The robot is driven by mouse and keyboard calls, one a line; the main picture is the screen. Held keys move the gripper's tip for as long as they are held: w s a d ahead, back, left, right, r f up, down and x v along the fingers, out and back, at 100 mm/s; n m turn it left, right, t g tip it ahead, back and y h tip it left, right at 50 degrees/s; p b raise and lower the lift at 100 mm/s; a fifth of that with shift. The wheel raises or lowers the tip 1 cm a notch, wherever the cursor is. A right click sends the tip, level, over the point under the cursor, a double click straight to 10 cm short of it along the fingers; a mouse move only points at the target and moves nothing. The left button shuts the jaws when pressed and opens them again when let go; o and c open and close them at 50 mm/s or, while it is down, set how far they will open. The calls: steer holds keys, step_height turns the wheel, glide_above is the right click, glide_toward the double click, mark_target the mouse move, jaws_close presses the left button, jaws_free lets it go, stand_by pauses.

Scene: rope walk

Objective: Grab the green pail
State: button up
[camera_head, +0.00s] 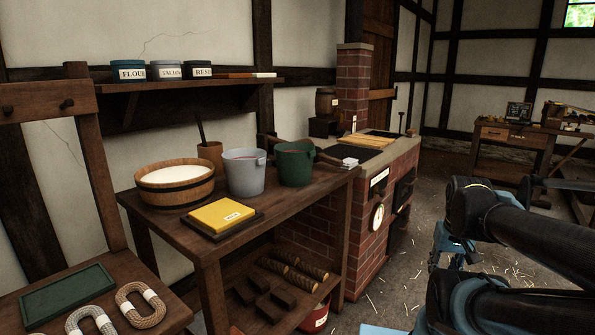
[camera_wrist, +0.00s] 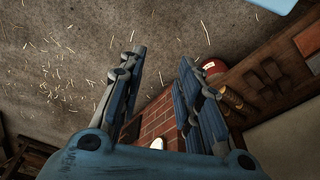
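The green pail (camera_head: 295,165) stands upright on the wooden workbench (camera_head: 222,236), near its right end, beside a light grey pail (camera_head: 244,174). In the head view my gripper (camera_head: 447,258) hangs over the floor at the right, in front of the brick stove and well apart from the green pail. In the wrist view its two blue fingers (camera_wrist: 160,85) are spread with nothing between them. The green pail does not show in the wrist view.
A wooden tub (camera_head: 175,184) and a yellow block (camera_head: 221,216) share the workbench. A brick stove (camera_head: 377,220) stands right of it. A shelf (camera_head: 190,84) with labelled tins hangs above. The straw-strewn floor (camera_head: 385,305) at right is open.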

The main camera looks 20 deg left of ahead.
steer(key=shift+r, duration=0.1)
steer(key=w+a+r+n+y, duration=0.2)
steer(key=w+a+r+n, duration=0.65)
steer(key=a+r, duration=0.6)
steer(key=w+a+r+n+y, duration=0.2)
steer(key=w+a+r+n, duration=0.3)
steer(key=w+a+r, duration=0.75)
steer(key=a+r+n+g, duration=0.1)
steer(key=a+r+n, duration=0.55)
steer(key=a, duration=0.95)
steer(key=m, duration=0.1)
glide_toward(285, 172)
steer(key=shift+w+x, duration=0.1)
steer(key=shift+x, duration=1.05)
steer(key=shift+w+x, duration=0.15)
steer(key=shift+x, duration=1)
steer(key=shift+d, duration=0.2)
